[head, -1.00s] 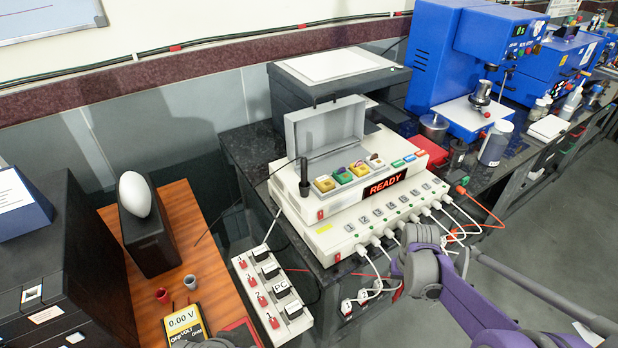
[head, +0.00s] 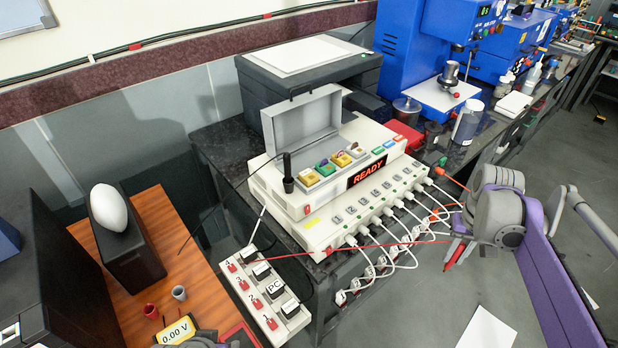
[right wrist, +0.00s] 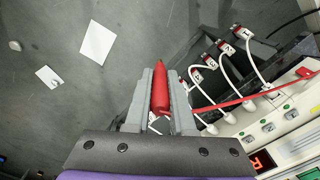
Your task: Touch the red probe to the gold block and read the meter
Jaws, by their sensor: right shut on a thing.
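My right gripper (head: 461,246) is shut on the red probe (head: 455,254). It holds it in the air to the right of the white tester's front. The probe also shows between the fingers in the right wrist view (right wrist: 160,88), with its red lead running off to the right. Small coloured blocks sit on the tester top before the raised grey lid; one looks yellow-gold (head: 341,159), though which is the gold block is hard to tell. The probe is well apart from them. The yellow meter (head: 177,330) at the bottom left reads 0.00 V. My left gripper does not show clearly.
The tester (head: 285,202) shows READY; a black upright probe (head: 288,176) stands at its left end. White cables (head: 405,238) plug into the unit below. A switched power strip (head: 267,292) lies in front. Blue machines (head: 410,45) stand behind. The floor at right is open.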

